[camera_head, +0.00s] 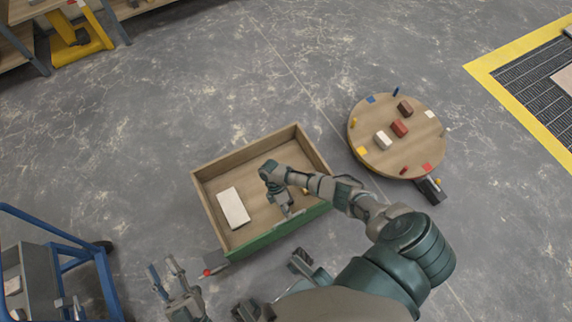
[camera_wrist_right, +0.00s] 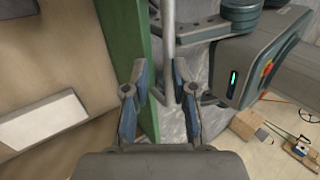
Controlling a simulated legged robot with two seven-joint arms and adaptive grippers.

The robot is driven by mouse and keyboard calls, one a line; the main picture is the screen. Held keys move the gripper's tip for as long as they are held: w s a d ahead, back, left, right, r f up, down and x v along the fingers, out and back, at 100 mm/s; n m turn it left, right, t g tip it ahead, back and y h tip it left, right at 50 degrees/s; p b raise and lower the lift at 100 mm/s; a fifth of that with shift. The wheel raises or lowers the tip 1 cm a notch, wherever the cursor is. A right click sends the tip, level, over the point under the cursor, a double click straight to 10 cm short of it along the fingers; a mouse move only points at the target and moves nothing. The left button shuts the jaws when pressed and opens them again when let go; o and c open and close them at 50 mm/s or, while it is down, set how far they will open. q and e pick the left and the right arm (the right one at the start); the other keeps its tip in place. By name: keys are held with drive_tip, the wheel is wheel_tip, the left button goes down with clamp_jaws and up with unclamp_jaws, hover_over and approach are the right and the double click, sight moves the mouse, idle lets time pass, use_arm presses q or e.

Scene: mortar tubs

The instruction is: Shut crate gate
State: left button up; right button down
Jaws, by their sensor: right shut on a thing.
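The wooden crate (camera_head: 208,205) stands on the floor, with its green gate (camera_head: 272,237) along the near side. The gate appears upright; whether its ends meet the side walls is hard to tell. My right gripper (camera_head: 290,211) reaches down at the gate. In the right wrist view its fingers (camera_wrist_right: 161,85) are beside the green gate (camera_wrist_right: 122,45), closed around what looks like a grey handle bar (camera_wrist_right: 168,35). The exact contact is partly hidden by the fingers. My left gripper (camera_head: 165,272) is empty, with fingers apart, left of the crate.
A white block (camera_head: 233,208) lies inside the crate. A round wooden table (camera_head: 380,160) with small blocks stands right of the crate. A blue cart (camera_head: 75,255) is at the left. Floor behind the crate is clear.

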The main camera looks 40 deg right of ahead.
use_arm(q)
drive_tip(key=shift+w+d+f, duration=0.1)
drive_tip(key=shift+w+f, duration=0.15)
drive_tip(key=shift+w, duration=0.05)
use_arm(e)
drive_tip(key=shift+s+f, duration=0.2)
drive_tip(key=shift+f, duration=1)
drive_tip(key=shift+r, duration=0.1)
drive_tip(key=c, duration=1.2)
unclamp_jaws()
drive_tip(key=shift+o, duration=1.1)
drive_tip(key=shift+w, duration=0.15)
use_arm(q)
drive_tip(key=shift+w, duration=0.2)
use_arm(e)
drive_tip(key=shift+w, duration=0.1)
drive_tip(key=shift+c, duration=0.4)
use_arm(q)
drive_tip(key=shift+r, duration=0.1)
use_arm(e)
drive_tip(key=shift+r, duration=0.1)
drive_tip(key=shift+c, duration=0.6)
